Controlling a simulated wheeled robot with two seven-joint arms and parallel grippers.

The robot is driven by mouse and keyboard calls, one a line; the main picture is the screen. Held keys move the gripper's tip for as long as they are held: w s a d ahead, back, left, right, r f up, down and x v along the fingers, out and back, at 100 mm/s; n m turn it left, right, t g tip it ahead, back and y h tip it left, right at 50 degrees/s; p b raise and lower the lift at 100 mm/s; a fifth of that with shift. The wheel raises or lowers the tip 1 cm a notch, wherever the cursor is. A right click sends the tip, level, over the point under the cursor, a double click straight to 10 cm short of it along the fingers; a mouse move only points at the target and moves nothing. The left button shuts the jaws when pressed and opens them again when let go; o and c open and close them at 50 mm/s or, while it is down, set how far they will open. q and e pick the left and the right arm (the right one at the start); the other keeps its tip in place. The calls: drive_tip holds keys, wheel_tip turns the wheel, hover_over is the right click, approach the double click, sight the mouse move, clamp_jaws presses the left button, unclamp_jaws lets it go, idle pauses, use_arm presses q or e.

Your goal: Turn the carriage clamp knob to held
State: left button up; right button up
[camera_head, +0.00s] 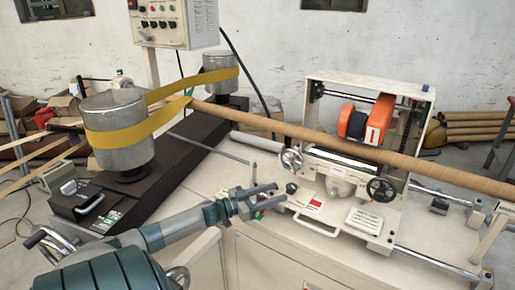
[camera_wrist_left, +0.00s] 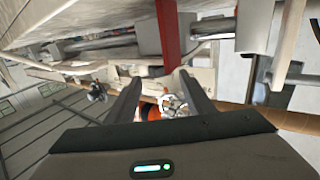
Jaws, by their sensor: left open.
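The carriage (camera_head: 342,212) is a cream frame on rails at the right of the head view. A small dark knob (camera_head: 291,188) sits at its front left corner and looks like the clamp knob; its setting is too small to read. My left gripper (camera_head: 280,193) is open, with its fingertips close beside this knob; I cannot tell whether they touch it. In the left wrist view the two open fingers (camera_wrist_left: 160,82) have no object clearly gripped between them. A silver handwheel (camera_wrist_left: 173,105) shows beyond them. My right gripper is not in view.
A silver handwheel (camera_head: 291,160) stands just above the knob, and a black handwheel (camera_head: 381,190) is farther right. A long brown tube (camera_head: 300,133) crosses the carriage. An orange unit (camera_head: 372,120) sits inside the frame. A yellow belt (camera_head: 130,134) wraps the metal drums at left.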

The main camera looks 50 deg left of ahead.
use_arm(q)
drive_tip(key=v, duration=0.6)
drive_tip(key=shift+b, duration=0.35)
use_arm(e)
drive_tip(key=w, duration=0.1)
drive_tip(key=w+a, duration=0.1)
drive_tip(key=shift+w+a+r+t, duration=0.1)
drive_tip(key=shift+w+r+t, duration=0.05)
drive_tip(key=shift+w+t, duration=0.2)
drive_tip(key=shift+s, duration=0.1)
